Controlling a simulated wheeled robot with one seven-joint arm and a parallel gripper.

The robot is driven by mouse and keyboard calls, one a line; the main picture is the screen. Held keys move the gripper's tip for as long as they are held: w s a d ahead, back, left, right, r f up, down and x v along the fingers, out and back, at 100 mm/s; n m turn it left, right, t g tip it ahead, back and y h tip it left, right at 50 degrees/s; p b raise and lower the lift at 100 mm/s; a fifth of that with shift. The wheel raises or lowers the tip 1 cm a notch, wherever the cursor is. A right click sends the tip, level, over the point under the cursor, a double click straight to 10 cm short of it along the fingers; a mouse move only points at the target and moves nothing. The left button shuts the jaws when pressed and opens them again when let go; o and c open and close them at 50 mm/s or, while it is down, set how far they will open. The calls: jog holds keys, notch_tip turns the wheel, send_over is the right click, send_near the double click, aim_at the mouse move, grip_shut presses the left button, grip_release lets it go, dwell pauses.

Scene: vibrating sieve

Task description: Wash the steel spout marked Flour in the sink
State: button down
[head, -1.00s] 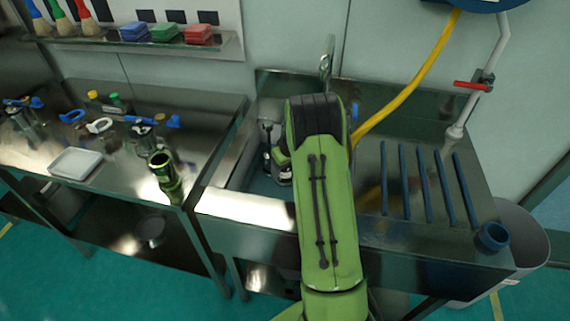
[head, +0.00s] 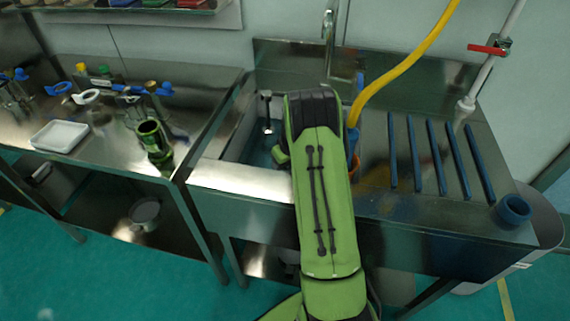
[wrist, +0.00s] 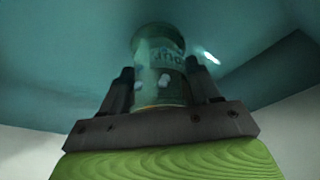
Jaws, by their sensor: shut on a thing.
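In the wrist view my gripper (wrist: 163,88) is shut on a round metal spout (wrist: 158,62), one finger on each side. The spout has a label with partly readable, inverted-looking letters that fit "Flour", and a few pale spots. Teal surfaces surround it, with a bright glint beside it. In the head view the sink (head: 241,181) has a teal inside and a tall metal tap (head: 329,32) at the back. My green arm reaches over the sink and hides my gripper and the spout there. I cannot tell whether water touches the spout.
A yellow hose (head: 418,55) hangs right of the tap. Blue bars (head: 420,155) and a blue ring (head: 513,209) are on the right drainboard. The left table (head: 95,150) holds a white tray (head: 60,136), a greenish cylinder (head: 153,141) and small fittings.

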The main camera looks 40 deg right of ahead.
jog(key=shift+r, duration=0.1)
dwell(0.3)
jog(key=shift+s+d, duration=0.6)
jog(key=shift+d, duration=0.1)
jog(key=shift+w+a, duration=0.1)
jog(key=shift+a, duration=0.05)
jog(key=shift+w+a, duration=0.55)
notch_tip(320, 180, up, 24)
jog(key=p, duration=1.6)
